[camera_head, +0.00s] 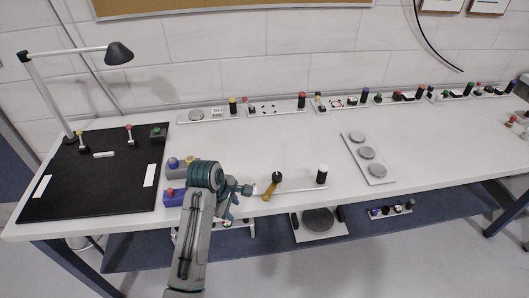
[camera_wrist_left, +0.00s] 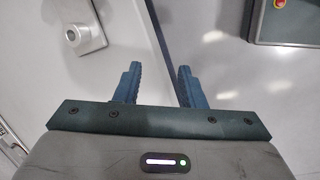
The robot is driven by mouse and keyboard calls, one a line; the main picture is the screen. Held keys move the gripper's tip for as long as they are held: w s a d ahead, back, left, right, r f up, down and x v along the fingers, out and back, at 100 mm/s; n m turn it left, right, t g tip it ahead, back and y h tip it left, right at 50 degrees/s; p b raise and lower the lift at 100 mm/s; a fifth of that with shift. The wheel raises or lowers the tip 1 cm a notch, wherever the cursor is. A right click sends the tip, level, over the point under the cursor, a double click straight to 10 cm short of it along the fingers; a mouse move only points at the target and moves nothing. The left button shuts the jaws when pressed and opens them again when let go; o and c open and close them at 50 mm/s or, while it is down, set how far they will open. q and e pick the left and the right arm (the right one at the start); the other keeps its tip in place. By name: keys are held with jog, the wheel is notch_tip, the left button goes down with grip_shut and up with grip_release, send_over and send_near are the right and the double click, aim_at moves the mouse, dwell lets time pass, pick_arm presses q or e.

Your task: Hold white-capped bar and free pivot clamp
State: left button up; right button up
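The bar with the white cap (camera_head: 322,174) stands upright near the front edge of the table, black below its white top. To its left is what looks like the pivot clamp, a black knob (camera_head: 277,176) with a yellow-brown lever (camera_head: 268,192) angled down to the left. My left gripper (camera_head: 246,190) is just left of the lever, over the table's front edge; whether it touches anything there is hard to tell. In the left wrist view its two blue fingers (camera_wrist_left: 160,84) are apart with nothing between them. My right gripper is not in view.
A black mat (camera_head: 100,178) with a lamp (camera_head: 119,53) lies at the left. Boxes with blue and red buttons (camera_head: 172,196) sit beside my left arm. A plate with round discs (camera_head: 368,153) lies to the right. The table middle is clear.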

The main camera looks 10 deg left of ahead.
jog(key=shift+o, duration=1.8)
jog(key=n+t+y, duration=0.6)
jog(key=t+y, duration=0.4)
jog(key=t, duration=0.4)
send_near(325, 175)
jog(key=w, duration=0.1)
pick_arm(q)
jog(key=w+d+r+n+h, duration=0.1)
jog(key=w+d+r+n, duration=0.6)
jog(key=w+r, duration=0.4)
jog(key=shift+w+d+r+g, duration=0.3)
jog(key=shift+d+g, duration=0.1)
jog(key=shift+d, duration=0.1)
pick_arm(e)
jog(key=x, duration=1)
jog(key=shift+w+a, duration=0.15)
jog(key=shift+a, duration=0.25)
